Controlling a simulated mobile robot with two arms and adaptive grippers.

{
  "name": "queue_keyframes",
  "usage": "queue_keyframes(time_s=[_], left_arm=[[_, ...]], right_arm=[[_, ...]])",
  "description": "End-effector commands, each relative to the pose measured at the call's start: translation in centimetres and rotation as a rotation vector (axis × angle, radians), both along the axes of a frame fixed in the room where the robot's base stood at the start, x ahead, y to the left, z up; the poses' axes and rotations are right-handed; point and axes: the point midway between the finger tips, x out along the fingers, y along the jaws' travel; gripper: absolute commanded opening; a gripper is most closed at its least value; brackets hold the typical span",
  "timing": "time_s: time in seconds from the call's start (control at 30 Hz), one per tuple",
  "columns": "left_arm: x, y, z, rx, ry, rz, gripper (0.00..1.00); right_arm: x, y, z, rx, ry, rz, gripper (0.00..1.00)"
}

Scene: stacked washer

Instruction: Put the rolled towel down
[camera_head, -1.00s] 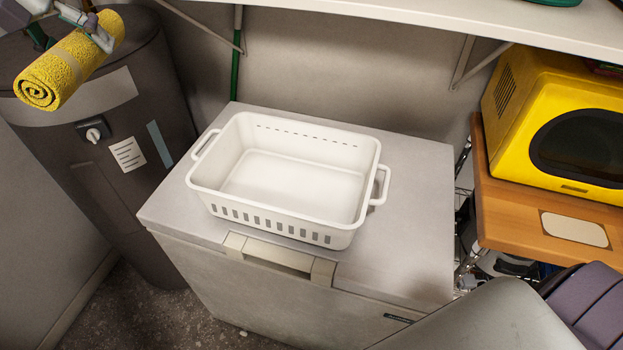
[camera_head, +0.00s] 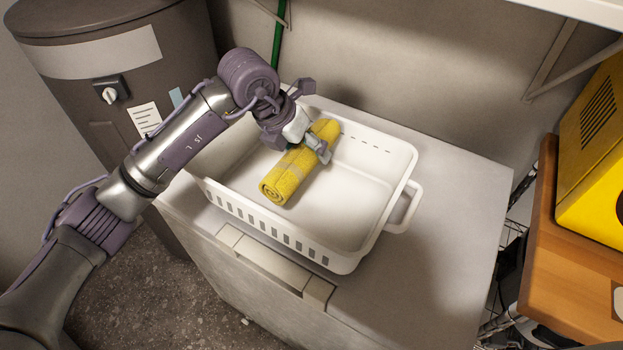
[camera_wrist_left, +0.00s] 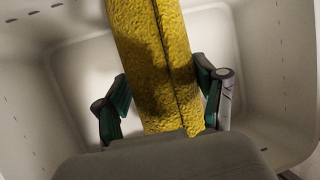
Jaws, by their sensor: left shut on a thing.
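The rolled yellow towel (camera_head: 284,181) is in the white basket (camera_head: 352,203), within its walls in the head view. Whether it touches the basket floor I cannot tell. My left gripper (camera_head: 318,149) is shut on the towel, its fingers on either side of the roll. In the left wrist view the towel (camera_wrist_left: 155,50) runs up from between the gripper's fingers (camera_wrist_left: 165,108), with the basket's inner walls (camera_wrist_left: 270,60) around it. My right gripper is not in view.
The basket stands on a grey chest-like box (camera_head: 440,240). A dark cylindrical tank (camera_head: 60,75) stands at the left. A yellow microwave (camera_head: 590,150) sits on a wooden shelf (camera_head: 560,280) at the right. A white shelf (camera_head: 590,8) hangs above.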

Motion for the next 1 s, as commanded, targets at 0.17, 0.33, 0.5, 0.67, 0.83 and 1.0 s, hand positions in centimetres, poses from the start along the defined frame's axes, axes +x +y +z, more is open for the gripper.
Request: queue_keyframes(time_s=[0.17, 0.33, 0.5, 0.67, 0.83, 1.0], left_arm=[[0.0, 0.0, -2.8, -0.001, 0.002, 0.001, 0.32], [0.0, 0.0, -4.1, 0.000, 0.002, 0.000, 0.32], [0.0, 0.0, -6.4, 0.000, 0.005, 0.000, 0.32], [0.1, 0.0, -7.4, 0.000, 0.000, -0.001, 0.32], [0.1, 0.0, -7.4, 0.000, 0.000, -0.001, 0.32], [0.1, 0.1, -7.6, 0.001, 0.000, 0.000, 0.82]], right_arm=[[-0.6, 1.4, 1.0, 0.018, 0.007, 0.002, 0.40], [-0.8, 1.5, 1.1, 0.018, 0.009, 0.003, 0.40], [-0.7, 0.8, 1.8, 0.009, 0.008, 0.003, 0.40], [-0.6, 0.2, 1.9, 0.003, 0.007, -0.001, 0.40], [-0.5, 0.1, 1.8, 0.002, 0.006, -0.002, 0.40], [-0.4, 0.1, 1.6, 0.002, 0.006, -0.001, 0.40]])
